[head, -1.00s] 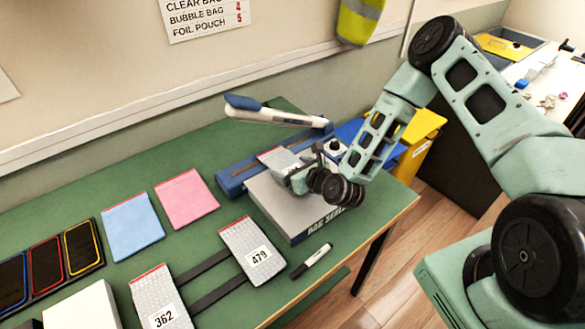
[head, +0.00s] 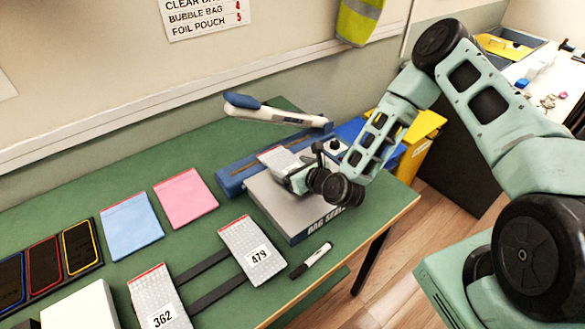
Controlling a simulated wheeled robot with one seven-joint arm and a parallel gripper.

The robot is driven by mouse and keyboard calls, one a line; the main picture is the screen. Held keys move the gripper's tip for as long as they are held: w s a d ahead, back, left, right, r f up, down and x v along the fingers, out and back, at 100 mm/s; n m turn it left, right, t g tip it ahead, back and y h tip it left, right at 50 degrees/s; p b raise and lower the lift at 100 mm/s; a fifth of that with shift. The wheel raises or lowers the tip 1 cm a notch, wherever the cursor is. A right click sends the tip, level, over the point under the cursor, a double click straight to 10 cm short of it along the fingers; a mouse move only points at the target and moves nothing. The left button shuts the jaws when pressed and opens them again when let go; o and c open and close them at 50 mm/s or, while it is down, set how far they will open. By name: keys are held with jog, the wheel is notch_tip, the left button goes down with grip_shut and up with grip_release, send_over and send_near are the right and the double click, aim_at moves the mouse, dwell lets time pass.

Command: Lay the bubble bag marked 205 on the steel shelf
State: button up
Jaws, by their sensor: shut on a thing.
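My gripper (head: 298,180) is at the bag sealer (head: 283,211) on the green table, shut on a grey bubble bag (head: 278,158) with a red top edge. This bag lies over the sealer's grey top near its blue bar; its label is mostly hidden by my gripper, so I cannot read its number. Two other bubble bags lie at the front, marked 479 (head: 240,236) and 362 (head: 151,291). No steel shelf can be made out in this view.
The sealer's raised white and blue lever (head: 275,112) stands behind my gripper. A blue pouch (head: 131,226), a pink pouch (head: 186,198) and a marker pen (head: 311,260) lie on the green table (head: 100,190). A yellow bin (head: 420,140) stands beyond the table's right end.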

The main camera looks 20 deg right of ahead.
jog(key=o, duration=1)
jog(key=shift+s, duration=0.1)
jog(key=shift+s+d+r, duration=0.1)
jog(key=shift+s+d, duration=0.1)
jog(key=shift+s, duration=0.15)
jog(key=v, duration=0.8)
jog(key=r+v, duration=0.1)
jog(key=v, duration=0.3)
jog(key=shift+w, duration=0.2)
jog(key=p+v, duration=0.2)
jog(key=p, duration=0.1)
jog(key=shift+s, duration=0.25)
jog(key=shift+f+p+v, duration=0.2)
jog(key=shift+p+v, duration=0.8)
jog(key=shift+p, duration=0.15)
jog(key=shift+s, duration=0.1)
